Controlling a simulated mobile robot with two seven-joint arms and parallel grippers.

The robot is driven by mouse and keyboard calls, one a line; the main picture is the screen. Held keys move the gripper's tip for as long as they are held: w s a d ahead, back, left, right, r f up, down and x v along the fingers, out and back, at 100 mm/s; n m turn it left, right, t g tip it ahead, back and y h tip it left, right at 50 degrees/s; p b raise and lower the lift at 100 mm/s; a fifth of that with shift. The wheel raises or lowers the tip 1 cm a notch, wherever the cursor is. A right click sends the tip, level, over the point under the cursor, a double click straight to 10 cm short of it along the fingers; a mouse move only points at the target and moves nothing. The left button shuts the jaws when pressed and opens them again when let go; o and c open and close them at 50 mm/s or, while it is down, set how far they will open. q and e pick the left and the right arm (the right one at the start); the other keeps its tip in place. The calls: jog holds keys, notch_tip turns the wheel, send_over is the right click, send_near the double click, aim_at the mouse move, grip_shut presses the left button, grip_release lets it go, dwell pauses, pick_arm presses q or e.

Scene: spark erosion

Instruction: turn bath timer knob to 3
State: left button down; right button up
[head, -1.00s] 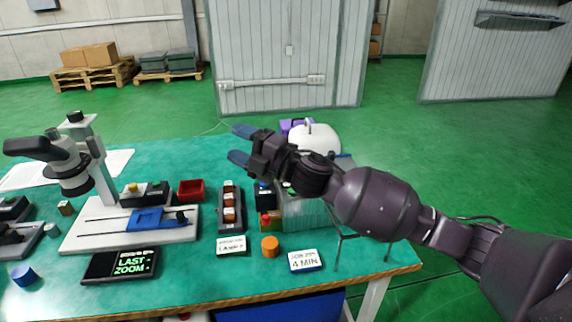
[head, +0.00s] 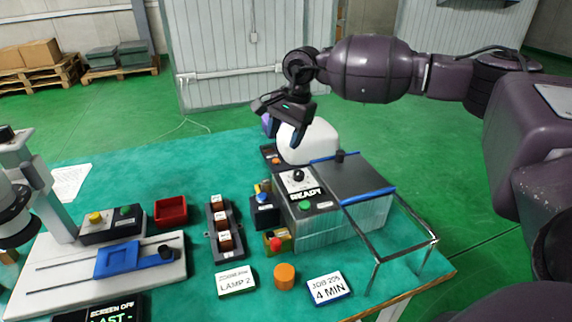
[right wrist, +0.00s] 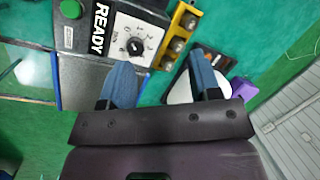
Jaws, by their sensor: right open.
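The bath timer knob (head: 298,175) is a small black knob on a white dial plate, on top of the grey control box beside the tank. It also shows in the right wrist view (right wrist: 136,46), with numbers around it too small to read surely; its pointer setting cannot be told. My right gripper (head: 285,131) is open and empty, above and behind the knob, apart from it. In the right wrist view its blue fingers (right wrist: 160,70) stand apart, with the knob beyond, nearer the left finger. My left gripper is not in view.
Beside the dial are a READY display (head: 306,193) and a green button (head: 304,206). The dark tank lid (head: 352,178) and a wire frame (head: 405,235) stand right. A white rounded container (head: 309,142) is behind. A card reading 4 MIN (head: 328,289) lies in front.

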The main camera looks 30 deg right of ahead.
aim_at(298, 173)
jog(key=d+f+n, duration=0.1)
jog(key=f, duration=0.2)
jog(key=s+d+f+n+g+h, duration=0.1)
jog(key=f, duration=0.3)
jog(key=d+f+n+h, duration=0.1)
jog(key=f, duration=0.3)
jog(key=shift+s+f+n+b, duration=0.1)
jog(key=shift+s+n+b, duration=0.2)
jog(key=shift+s+b, duration=0.1)
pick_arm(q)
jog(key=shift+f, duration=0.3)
pick_arm(e)
jog(key=shift+c, duration=0.6)
jog(key=c, duration=0.8)
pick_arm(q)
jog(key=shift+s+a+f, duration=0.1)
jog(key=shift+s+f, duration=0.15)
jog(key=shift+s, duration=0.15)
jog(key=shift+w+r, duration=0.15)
